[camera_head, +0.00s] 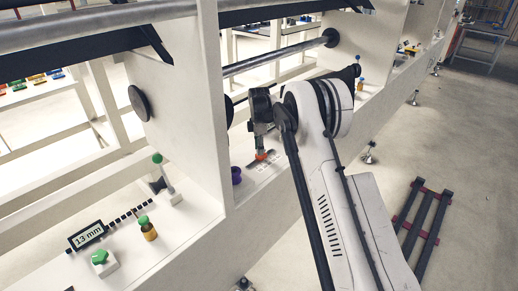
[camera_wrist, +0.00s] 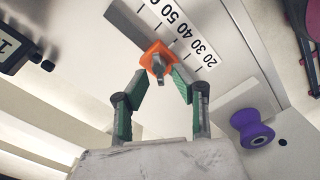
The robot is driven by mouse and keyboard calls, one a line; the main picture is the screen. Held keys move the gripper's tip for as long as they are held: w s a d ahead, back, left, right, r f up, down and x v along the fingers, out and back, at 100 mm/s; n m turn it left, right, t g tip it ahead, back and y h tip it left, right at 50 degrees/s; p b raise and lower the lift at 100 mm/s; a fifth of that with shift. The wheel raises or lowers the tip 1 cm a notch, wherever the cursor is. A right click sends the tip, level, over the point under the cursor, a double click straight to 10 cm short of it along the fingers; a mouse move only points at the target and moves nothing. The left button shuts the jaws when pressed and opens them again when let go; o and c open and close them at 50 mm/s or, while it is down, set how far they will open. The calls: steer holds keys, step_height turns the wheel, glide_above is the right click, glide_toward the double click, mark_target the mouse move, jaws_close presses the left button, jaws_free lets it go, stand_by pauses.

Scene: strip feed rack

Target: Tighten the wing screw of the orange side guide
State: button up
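The orange side guide (camera_wrist: 157,52) sits on the numbered scale in the upper middle of the wrist view. Its grey wing screw (camera_wrist: 160,72) points toward my gripper. My gripper (camera_wrist: 160,78) has its two green-padded fingers on either side of the wing screw, with gaps visible between the pads and the screw. The fingertips are close to the edges of the guide; I cannot tell whether they touch it. In the head view the orange guide (camera_head: 261,155) shows just below my gripper (camera_head: 261,146), partly hidden by it.
A display reading 13 mm (camera_head: 88,235), a green knob (camera_head: 100,257) and an amber bottle (camera_head: 147,229) are nearer on the ledge.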

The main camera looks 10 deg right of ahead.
jaws_close()
steer(key=m, duration=0.2)
steer(key=m+b, duration=0.2)
steer(key=m, duration=0.1)
steer(key=shift+w+d+m, duration=0.1)
steer(key=shift+w+m, duration=0.15)
steer(key=shift+m, duration=0.05)
steer(key=m+b, duration=0.1)
steer(key=m, duration=0.4)
steer(key=shift+w+d, duration=0.1)
steer(key=shift+w, duration=0.05)
stand_by(0.5)
jaws_free()
